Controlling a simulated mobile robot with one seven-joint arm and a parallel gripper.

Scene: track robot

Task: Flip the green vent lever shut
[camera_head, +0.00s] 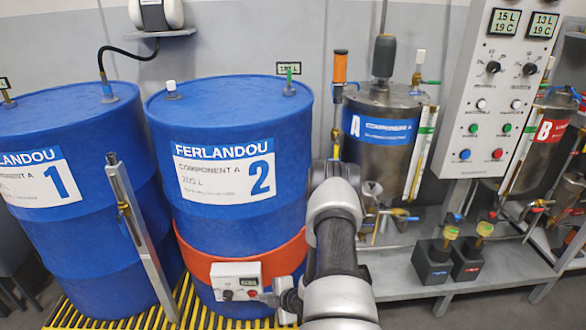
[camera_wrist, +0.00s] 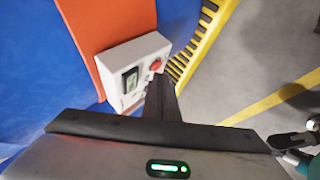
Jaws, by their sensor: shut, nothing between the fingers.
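A small green lever (camera_head: 430,82) shows on the lid fittings of the steel tank A (camera_head: 372,165); I cannot tell its exact position. Another thin green piece (camera_head: 289,76) stands upright on top of blue drum 2 (camera_head: 228,120); I cannot tell which of the two is the vent lever. Neither shows in the wrist view. My gripper (camera_wrist: 160,84) is shut and empty, close to the red knob (camera_wrist: 157,65) of the white control box (camera_wrist: 130,66); contact is unclear. In the head view, my arm hides part of the drum's right side and the tank's left side.
Blue drum 1 (camera_head: 75,150) stands left of drum 2 on a yellow grating (camera_head: 150,318). A metal post (camera_head: 138,220) rises before them. An orange band (camera_head: 284,258) wraps drum 2. A control panel (camera_head: 495,100) and tank B (camera_head: 553,130) stand at right.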

